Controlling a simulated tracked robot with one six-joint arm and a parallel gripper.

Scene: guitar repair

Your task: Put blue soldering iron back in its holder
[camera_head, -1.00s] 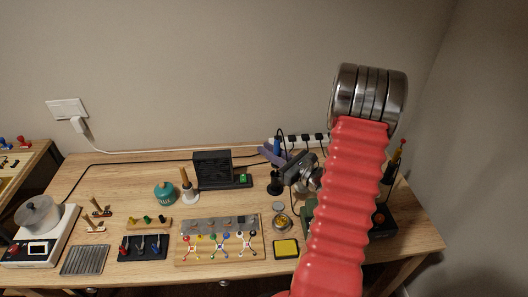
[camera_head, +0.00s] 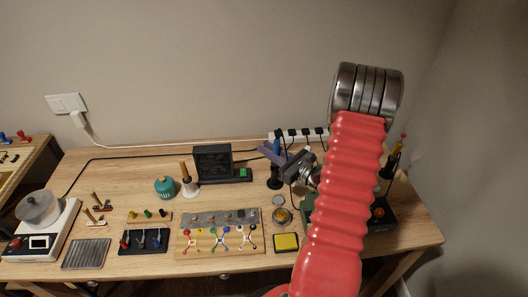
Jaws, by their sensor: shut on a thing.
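The blue soldering iron (camera_head: 277,145) stands close to upright toward the back right of the workbench. A small black holder (camera_head: 275,184) with a round base stands directly below the iron. The iron's lower end lines up with the holder, but I cannot tell whether its tip is inside. My red arm hides part of the bench to the right.
A black device (camera_head: 213,163) stands left of the iron, and a power strip (camera_head: 300,136) lies behind it. A round tin (camera_head: 282,215) and a yellow pad (camera_head: 286,242) lie in front. A second iron with a red and yellow handle (camera_head: 399,146) stands right of my arm.

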